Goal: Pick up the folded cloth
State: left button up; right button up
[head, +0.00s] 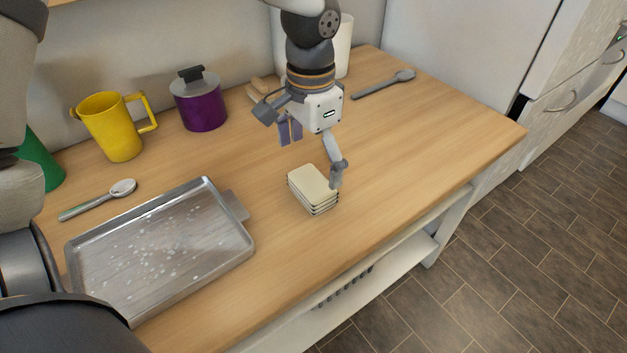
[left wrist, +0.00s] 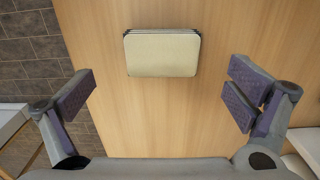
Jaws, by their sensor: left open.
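The folded cloth (head: 313,187) is a small cream stack of several layers lying flat on the wooden counter. My left gripper (head: 315,158) is above the counter, just behind and over the cloth in the head view, with its fingers spread and empty. In the left wrist view the cloth (left wrist: 162,53) lies ahead of the open fingers (left wrist: 160,100), near the top of the picture and between their lines. The fingers do not touch it there. My right gripper does not show in either view.
A metal tray (head: 160,248) lies left of the cloth. Another spoon (head: 384,85) lies at the back right. The counter (head: 420,140) right of the cloth is clear.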

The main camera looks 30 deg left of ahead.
aim_at(312, 181)
pick_arm(q)
notch_tip(312, 181, down, 7)
jog(key=shift+w+f+b, duration=0.1)
jog(key=shift+w+b, duration=0.05)
jog(key=shift+b, duration=0.2)
jog(key=c, duration=1.1)
